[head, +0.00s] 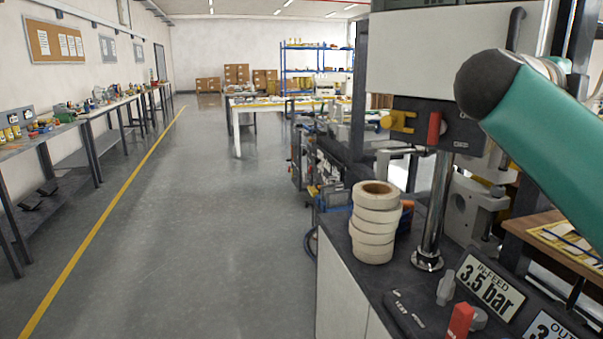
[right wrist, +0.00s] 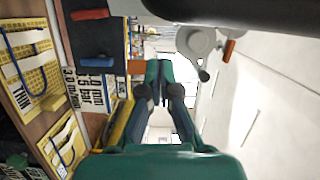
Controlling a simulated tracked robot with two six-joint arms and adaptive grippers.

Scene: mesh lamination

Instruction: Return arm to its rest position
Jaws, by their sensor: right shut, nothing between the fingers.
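My right arm (head: 545,130), green with a black rounded joint, reaches in from the right edge of the head view, in front of the machine. Its gripper is outside that view. In the right wrist view my right gripper (right wrist: 161,84) is shut and empty, its green and dark fingers pointing away from the camera. It appears apart from the things behind it. My left arm and gripper are not in view.
A machine bench (head: 345,270) bears a stack of tape rolls (head: 375,222), a metal post (head: 435,205) and an infeed sign (head: 489,285) reading 3.5 bar. A wooden board with yellow-framed sheets (right wrist: 25,70) lies left in the wrist view. The grey floor (head: 210,220) is clear.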

